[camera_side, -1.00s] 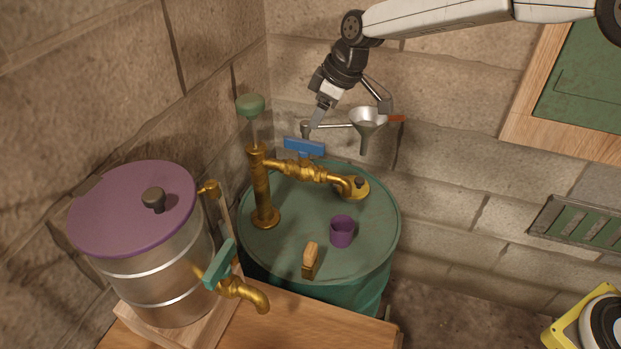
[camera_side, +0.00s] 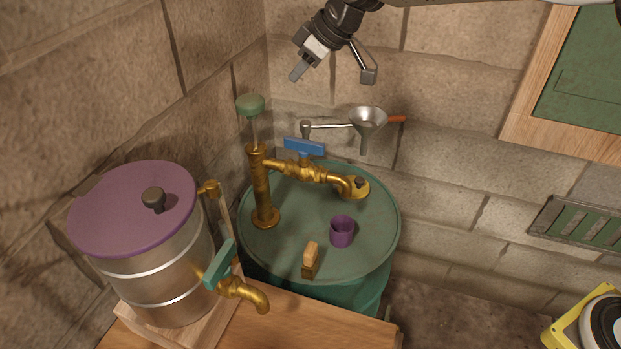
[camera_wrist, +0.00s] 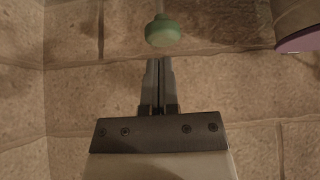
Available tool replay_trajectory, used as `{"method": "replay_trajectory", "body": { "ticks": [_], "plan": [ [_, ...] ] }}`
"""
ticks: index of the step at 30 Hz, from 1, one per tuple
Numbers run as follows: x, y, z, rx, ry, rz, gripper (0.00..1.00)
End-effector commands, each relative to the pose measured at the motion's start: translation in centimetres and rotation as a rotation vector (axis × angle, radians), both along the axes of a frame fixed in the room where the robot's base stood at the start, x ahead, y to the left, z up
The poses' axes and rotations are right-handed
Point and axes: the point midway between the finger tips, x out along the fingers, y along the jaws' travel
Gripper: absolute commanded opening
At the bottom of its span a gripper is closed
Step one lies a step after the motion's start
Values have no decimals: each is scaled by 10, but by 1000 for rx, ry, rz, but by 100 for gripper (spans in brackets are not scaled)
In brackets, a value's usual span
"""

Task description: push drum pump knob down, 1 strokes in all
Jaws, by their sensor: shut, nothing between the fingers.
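The drum pump stands upright on the green drum (camera_side: 375,245), with a brass body (camera_side: 262,190) and a green knob (camera_side: 250,105) raised on a thin rod. The knob also shows in the wrist view (camera_wrist: 162,31), just beyond the fingertips in the picture. My gripper (camera_side: 297,74) is shut and empty, above and to the right of the knob in the side view, clear of it. In the wrist view my gripper (camera_wrist: 158,62) shows its two fingers together. A blue valve handle (camera_side: 304,148) sits on the brass outlet pipe beside the pump.
A metal funnel (camera_side: 368,119) on a bracket is right of the pump. A purple cup (camera_side: 342,232) and a small wooden-handled brush (camera_side: 310,258) are on the drum top. A steel still with a purple lid (camera_side: 120,210) stands at left. Stone walls lie close behind.

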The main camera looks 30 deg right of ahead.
Motion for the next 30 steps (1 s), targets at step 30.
{"method": "replay_trajectory", "body": {
  "ticks": [30],
  "plan": [
    [23, 28, 46, 119, -111, -14, 0]
  ]
}}
